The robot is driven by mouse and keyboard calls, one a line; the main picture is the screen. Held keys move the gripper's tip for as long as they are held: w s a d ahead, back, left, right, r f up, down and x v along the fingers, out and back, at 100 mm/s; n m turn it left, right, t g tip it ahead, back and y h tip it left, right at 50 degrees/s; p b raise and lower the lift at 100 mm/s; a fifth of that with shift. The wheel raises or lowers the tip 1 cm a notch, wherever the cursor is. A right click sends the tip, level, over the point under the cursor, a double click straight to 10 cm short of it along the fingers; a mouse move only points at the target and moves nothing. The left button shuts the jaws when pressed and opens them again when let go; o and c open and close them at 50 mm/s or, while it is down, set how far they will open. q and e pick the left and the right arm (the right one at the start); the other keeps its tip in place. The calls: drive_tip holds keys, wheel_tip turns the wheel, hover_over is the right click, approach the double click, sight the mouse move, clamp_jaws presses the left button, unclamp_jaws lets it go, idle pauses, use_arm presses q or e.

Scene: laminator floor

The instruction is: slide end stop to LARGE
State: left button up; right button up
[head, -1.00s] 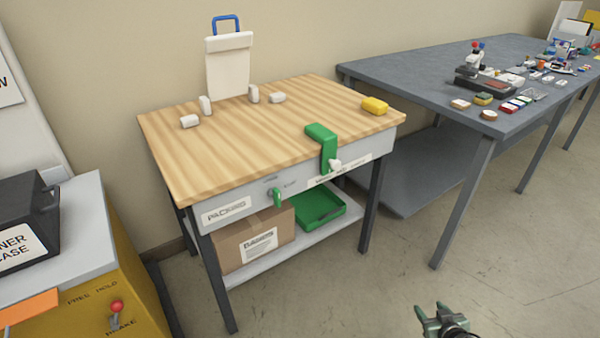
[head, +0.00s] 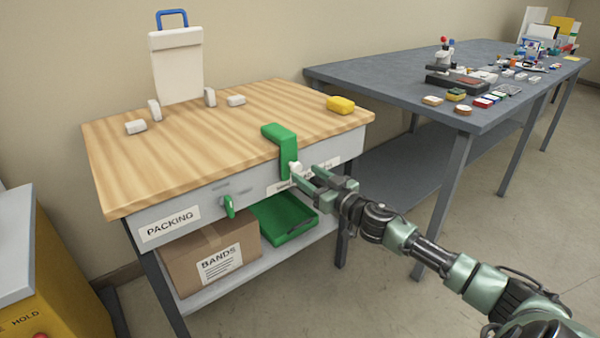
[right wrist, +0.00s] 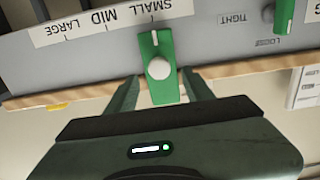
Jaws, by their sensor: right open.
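The green end stop (head: 285,148) hooks over the front edge of the wooden-topped packing bench, with a white knob (head: 296,168) on its front. In the right wrist view the end stop (right wrist: 148,50) stands at the SMALL mark of the white scale strip (right wrist: 85,24), with MID and LARGE to the left there. My right gripper (head: 308,177) is open at the knob. In the right wrist view its fingers lie on either side of the end stop and knob (right wrist: 158,68), with gaps visible. My left gripper is not in view.
Below are a BANDS carton (head: 205,262) and a green tray (head: 283,230). A grey table (head: 390,85) stands to the right.

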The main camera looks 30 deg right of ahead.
sight(298, 168)
drive_tip(key=shift+w+a, duration=0.1)
drive_tip(key=shift+w, duration=1.55)
drive_tip(key=shift+c, duration=0.3)
clamp_jaws()
